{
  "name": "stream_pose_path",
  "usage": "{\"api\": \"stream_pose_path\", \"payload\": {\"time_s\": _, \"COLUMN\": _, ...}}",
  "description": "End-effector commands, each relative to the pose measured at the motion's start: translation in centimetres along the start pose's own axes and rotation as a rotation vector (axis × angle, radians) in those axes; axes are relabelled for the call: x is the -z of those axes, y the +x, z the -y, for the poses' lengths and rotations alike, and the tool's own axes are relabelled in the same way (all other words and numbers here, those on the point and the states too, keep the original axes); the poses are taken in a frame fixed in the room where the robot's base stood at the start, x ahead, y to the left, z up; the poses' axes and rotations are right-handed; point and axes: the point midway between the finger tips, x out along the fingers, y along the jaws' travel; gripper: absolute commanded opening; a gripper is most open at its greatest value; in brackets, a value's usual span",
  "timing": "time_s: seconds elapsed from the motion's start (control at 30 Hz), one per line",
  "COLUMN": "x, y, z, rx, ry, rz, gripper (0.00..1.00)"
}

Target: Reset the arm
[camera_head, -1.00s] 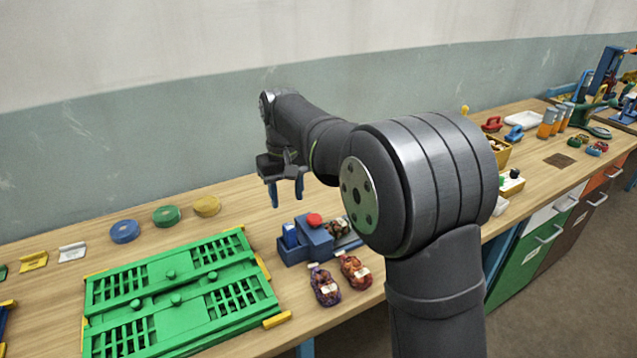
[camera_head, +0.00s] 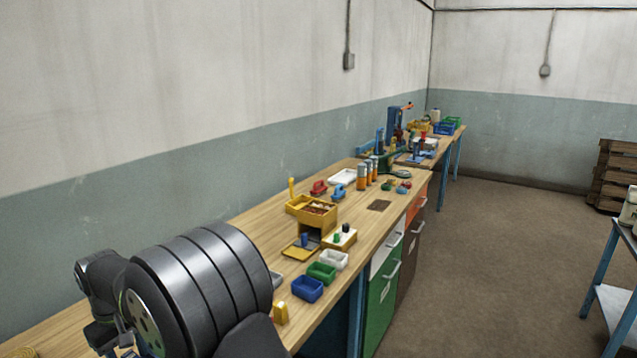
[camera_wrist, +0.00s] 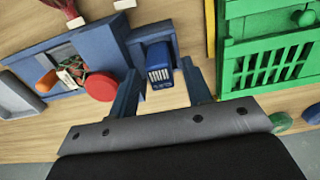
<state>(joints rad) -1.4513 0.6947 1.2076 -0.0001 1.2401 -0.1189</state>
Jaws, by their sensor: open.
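My gripper (camera_wrist: 160,72) is open in the wrist view, with its two blue fingers spread apart. A small blue block with a slotted white face (camera_wrist: 160,68) shows between and beyond the fingers, and I see no contact. In the head view my arm fills the lower left corner, and the fingers are too cut off there to judge. A blue fixture with a red round button (camera_wrist: 100,86) lies left of the fingers in the wrist view. A netted sack with a white tag (camera_wrist: 70,74) sits in its opening.
A green slotted panel (camera_wrist: 265,65) lies right of the gripper. On the bench (camera_head: 372,228) stand a yellow bin (camera_head: 312,212), small blue (camera_head: 307,289), green (camera_head: 321,272) and white trays, and orange-topped cylinders (camera_head: 362,178).

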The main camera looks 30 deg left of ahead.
Motion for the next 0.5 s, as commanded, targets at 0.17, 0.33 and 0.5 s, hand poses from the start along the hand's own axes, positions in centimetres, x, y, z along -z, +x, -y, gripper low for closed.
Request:
{"api": "stream_pose_path", "payload": {"time_s": 0.17, "x": 0.03, "y": -0.72, "z": 0.00, "rx": 0.000, "ry": 0.000, "rz": -0.001, "gripper": 0.45}}
{"api": "stream_pose_path", "payload": {"time_s": 0.33, "x": 0.02, "y": -0.75, "z": 0.00, "rx": 0.000, "ry": 0.000, "rz": -0.001, "gripper": 0.45}}
{"api": "stream_pose_path", "payload": {"time_s": 0.5, "x": 0.01, "y": -0.57, "z": 0.00, "rx": 0.000, "ry": 0.000, "rz": 0.000, "gripper": 0.45}}
